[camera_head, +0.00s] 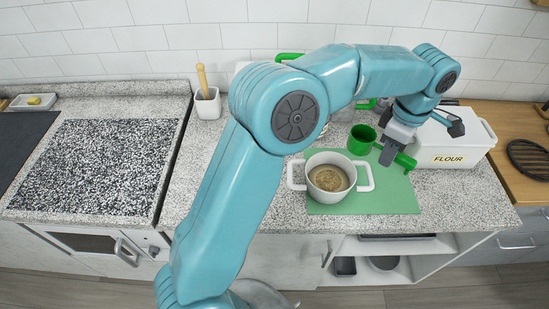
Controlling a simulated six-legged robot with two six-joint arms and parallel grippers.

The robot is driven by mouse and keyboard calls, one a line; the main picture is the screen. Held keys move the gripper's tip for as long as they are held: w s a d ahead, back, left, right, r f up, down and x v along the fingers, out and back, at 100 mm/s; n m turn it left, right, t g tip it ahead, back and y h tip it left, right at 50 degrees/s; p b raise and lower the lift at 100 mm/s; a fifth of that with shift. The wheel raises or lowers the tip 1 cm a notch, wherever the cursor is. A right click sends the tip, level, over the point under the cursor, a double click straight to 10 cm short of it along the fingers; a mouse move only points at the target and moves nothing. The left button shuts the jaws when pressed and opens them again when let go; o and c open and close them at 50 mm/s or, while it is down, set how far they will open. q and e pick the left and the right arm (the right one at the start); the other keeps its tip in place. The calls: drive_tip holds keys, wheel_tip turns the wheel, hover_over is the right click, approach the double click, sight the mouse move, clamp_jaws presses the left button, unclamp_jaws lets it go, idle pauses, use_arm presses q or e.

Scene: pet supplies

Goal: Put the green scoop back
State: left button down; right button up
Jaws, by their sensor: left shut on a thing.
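The green scoop (361,140) has a round cup at its left end and a handle reaching right and down to about the mat's right side. My left gripper (389,152) comes down from above and is shut on the scoop's handle; its fingers hide part of the handle. The scoop is over the back right of the green mat (390,202), right of and behind a white two-handled pot (330,179) with brown contents. I cannot tell whether the scoop touches the mat. My right gripper is not in view.
A white box marked FLOUR (454,143) stands close right of the gripper. Green parts (291,56) show behind my arm, mostly hidden. A white holder (207,104) with a wooden-handled tool stands at the back left. The speckled counter left of the pot is partly hidden by my arm.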

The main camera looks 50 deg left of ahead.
use_arm(q)
drive_tip(key=shift+s+r+m, duration=0.15)
drive_tip(key=shift+s+m, duration=0.15)
drive_tip(key=shift+s, duration=0.15)
drive_tip(key=s+a+f+n+b, duration=0.1)
drive_tip(key=s+a+n+b, duration=0.2)
drive_tip(key=s+a, duration=0.55)
drive_tip(key=s+a+f+n+b, duration=0.1)
drive_tip(key=s+a+n+b, duration=0.2)
drive_tip(key=a, duration=1)
drive_tip(key=s+a+f+n+b, duration=0.15)
drive_tip(key=s+a+b, duration=0.35)
drive_tip(key=a, duration=0.6)
drive_tip(key=shift+n, duration=0.45)
drive_tip(key=f, duration=0.9)
drive_tip(key=s+f, duration=0.1)
drive_tip(key=f, duration=0.4)
drive_tip(key=shift+a+f, duration=0.2)
drive_tip(key=shift+a, duration=0.2)
wheel_tip(320, 180, down, 5)
drive_tip(key=shift+w+r+p, duration=0.1)
drive_tip(key=shift+p, duration=0.25)
